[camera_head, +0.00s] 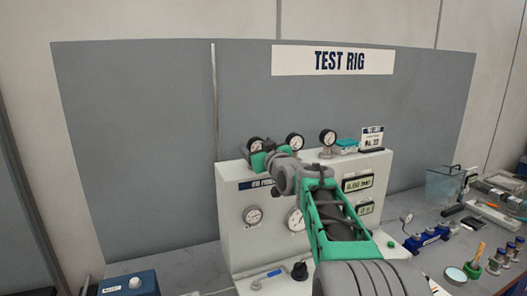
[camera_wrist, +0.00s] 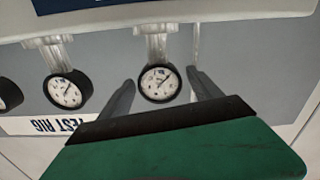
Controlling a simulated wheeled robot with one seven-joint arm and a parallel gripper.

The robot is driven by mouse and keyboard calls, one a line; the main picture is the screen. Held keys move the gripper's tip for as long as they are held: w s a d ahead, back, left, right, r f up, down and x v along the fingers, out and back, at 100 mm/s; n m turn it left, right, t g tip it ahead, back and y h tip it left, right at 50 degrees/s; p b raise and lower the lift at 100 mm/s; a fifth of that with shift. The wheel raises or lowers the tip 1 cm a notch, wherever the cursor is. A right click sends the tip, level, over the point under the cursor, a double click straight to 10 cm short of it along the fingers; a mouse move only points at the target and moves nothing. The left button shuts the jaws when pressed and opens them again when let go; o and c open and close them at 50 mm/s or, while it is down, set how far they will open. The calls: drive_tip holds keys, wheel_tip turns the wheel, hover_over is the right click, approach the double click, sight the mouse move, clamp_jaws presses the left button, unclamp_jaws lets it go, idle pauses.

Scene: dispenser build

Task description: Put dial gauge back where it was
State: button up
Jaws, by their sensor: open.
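Three round dial gauges with white faces and dark rims stand along the top of the white test rig (camera_head: 238,214). In the head view they are a left gauge (camera_head: 255,144), a middle gauge (camera_head: 294,141) and a right gauge (camera_head: 327,136). My gripper (camera_head: 262,159) is at the left gauge and partly covers it. In the wrist view, which is upside down, my gripper (camera_wrist: 160,79) is open, with one finger on each side of a gauge (camera_wrist: 159,84). I see gaps beside both fingers. I cannot tell which gauge the task means.
Another small dial (camera_head: 407,217) stands by a blue fixture (camera_head: 428,237) on the bench at right. Jars, a green tape roll and a clear box (camera_head: 443,187) crowd that side. A blue box (camera_head: 130,284) sits at front left. A grey panel rises behind the rig.

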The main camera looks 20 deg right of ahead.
drive_tip(key=s+b, duration=0.4)
drive_tip(key=s, duration=0.8)
drive_tip(key=s+a+f+g, duration=0.3)
drive_tip(key=a+f, duration=0.2)
drive_tip(key=f, duration=0.2)
drive_tip(key=s+a+f+g, duration=0.2)
drive_tip(key=a+f+g, duration=0.15)
drive_tip(key=f, duration=0.45)
drive_tip(key=s+a+f+g, duration=0.3)
drive_tip(key=s+f+g, duration=0.1)
drive_tip(key=s+f, duration=0.5)
drive_tip(key=s+a+f+m+g, duration=0.1)
drive_tip(key=s+a+f+g, duration=0.2)
drive_tip(key=s+f, duration=0.6)
drive_tip(key=s+g, duration=0.1)
drive_tip(key=s, duration=0.2)
drive_tip(key=shift+s+a+f+m, duration=0.2)
drive_tip(key=shift+a+m, duration=0.05)
drive_tip(key=shift+m, duration=0.05)
